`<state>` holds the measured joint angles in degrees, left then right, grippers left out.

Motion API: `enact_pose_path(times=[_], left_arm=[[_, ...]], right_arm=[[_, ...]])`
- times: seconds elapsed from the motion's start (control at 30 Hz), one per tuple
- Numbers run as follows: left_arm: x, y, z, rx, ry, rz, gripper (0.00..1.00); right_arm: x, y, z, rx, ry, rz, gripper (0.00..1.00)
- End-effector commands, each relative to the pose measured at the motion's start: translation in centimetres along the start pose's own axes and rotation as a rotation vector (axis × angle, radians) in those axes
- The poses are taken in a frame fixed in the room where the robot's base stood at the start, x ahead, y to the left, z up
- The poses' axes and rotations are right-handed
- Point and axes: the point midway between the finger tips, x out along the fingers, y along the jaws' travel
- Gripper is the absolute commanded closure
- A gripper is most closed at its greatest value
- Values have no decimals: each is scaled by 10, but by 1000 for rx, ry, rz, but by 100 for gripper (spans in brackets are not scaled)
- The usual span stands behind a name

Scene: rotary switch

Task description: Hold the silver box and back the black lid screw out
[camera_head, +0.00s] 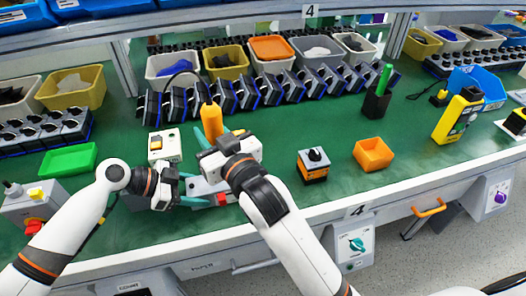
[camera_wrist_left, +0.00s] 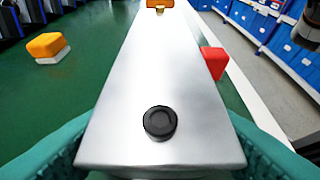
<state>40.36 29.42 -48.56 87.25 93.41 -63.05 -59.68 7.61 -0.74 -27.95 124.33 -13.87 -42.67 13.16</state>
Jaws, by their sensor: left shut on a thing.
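The silver box (camera_wrist_left: 158,75) stretches away between the two teal fingers of my left gripper in the left wrist view. The round black lid screw (camera_wrist_left: 160,122) sits on its top at the near end. In the head view my left gripper (camera_head: 190,189) is shut on the silver box (camera_head: 203,187), whose far part is covered by my right arm. My right gripper (camera_head: 208,138) is above and behind the box, with teal fingers beside an upright orange tool (camera_head: 211,119) on a black cable. Whether those fingers grip the tool is unclear.
A red block (camera_wrist_left: 213,62) is beside the box. A white box (camera_head: 165,146) stands behind my left gripper. A black-and-orange switch box (camera_head: 313,165) and an orange bin (camera_head: 374,154) stand to the right. A green tray (camera_head: 68,159) is at left. Several bins line the back.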

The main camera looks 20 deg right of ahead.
Motion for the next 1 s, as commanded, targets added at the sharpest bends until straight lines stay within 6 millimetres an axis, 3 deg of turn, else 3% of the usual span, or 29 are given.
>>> enact_pose_path(times=[0.1, 0.3, 1.0], left_arm=[[0, 0, 0, 0, 0, 1, 87], [0, 0, 0, -1, 1, 1, 87], [0, 0, 0, -1, 1, 0, 87]], right_arm=[[21, 33, 20, 0, -8, 96, 100], [35, 65, 33, 1, -4, 187, 100], [37, 70, -13, 1, -3, 202, 100]])
